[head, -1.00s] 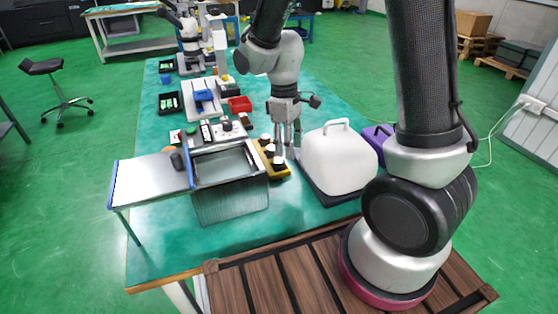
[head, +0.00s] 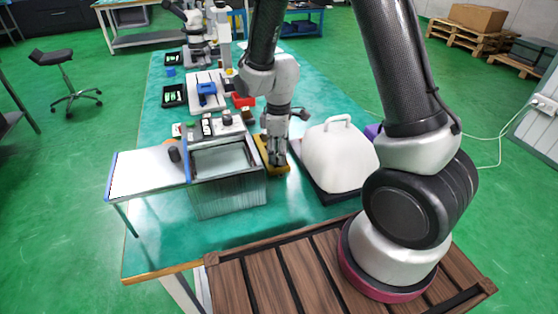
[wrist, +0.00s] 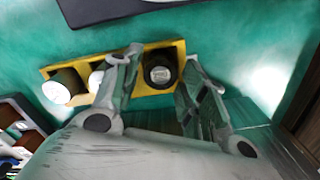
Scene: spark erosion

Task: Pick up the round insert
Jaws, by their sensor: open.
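A yellow tray (head: 278,171) stands on the green table between the open tank and the white canister; it also shows in the wrist view (wrist: 150,90). In the wrist view, a dark round insert (wrist: 160,74) with a pale labelled centre sits in its right compartment. A dark cylinder with a white end (wrist: 63,88) sits at the tray's left, with a white round piece (wrist: 97,79) beside it, partly behind a finger. My gripper (wrist: 161,60) is open, its fingers on either side of the right insert. In the head view my gripper (head: 277,155) hides most of the tray's contents. Contact cannot be told.
The open tank (head: 228,190) stands close left of the tray, with a blue-edged side panel (head: 145,175). The white canister (head: 338,157) stands close right on a black base. A red bin (head: 243,99) and a microscope (head: 195,45) are farther back.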

